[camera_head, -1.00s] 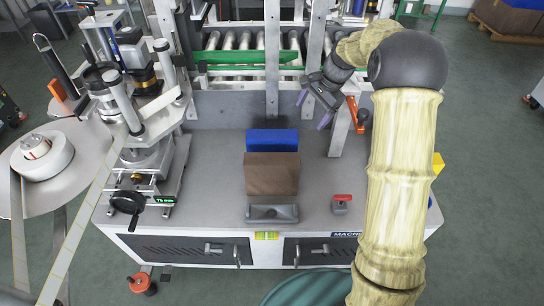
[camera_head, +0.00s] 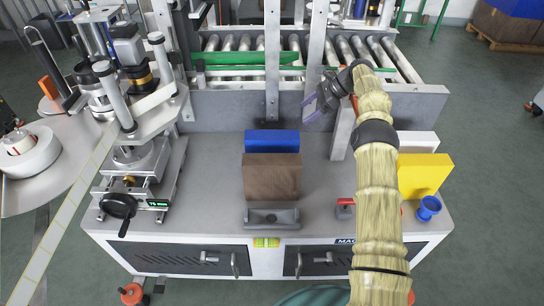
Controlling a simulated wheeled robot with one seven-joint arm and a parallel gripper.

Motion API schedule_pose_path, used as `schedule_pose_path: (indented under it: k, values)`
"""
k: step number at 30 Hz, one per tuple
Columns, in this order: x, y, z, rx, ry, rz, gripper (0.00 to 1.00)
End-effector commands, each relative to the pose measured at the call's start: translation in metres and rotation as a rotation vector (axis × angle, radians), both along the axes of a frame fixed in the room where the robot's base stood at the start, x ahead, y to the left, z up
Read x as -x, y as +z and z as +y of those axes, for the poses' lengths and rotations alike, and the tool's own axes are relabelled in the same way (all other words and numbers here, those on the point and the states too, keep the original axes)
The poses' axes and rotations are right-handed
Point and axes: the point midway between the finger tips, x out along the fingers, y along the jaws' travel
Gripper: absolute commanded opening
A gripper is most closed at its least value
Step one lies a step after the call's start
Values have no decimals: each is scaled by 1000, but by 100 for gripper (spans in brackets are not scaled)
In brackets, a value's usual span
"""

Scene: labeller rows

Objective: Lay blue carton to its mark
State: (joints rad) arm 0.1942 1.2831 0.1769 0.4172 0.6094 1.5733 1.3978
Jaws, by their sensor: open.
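The blue carton (camera_head: 272,141) stands on the grey machine top, directly behind a brown carton (camera_head: 272,178) that hides its lower part. My gripper (camera_head: 309,107) is open and empty, up and to the right of the blue carton and apart from it. Its purple-grey fingers point down and left. I cannot make out a mark for the carton.
A grey holder (camera_head: 272,218) sits in front of the brown carton. A yellow carton (camera_head: 423,174), a white box (camera_head: 417,142) and a blue cup-like part (camera_head: 428,208) stand at the right. A labelling unit (camera_head: 140,160) fills the left. A metal post (camera_head: 272,60) rises behind the blue carton.

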Motion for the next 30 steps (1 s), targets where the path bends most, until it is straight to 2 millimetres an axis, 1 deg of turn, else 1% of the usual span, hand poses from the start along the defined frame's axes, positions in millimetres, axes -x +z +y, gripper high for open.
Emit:
schedule_pose_path:
  k: [6, 10, 14, 27, 30]
  values:
    - [0, 0, 1, 2, 1, -1, 80]
    - [0, -7, 8, 2, 3, 0, 80]
    - [1, -21, 21, 3, 4, 0, 80]
    - [1, -74, 76, 3, 2, -1, 80]
    - [1, -83, 84, 3, 3, -1, 80]
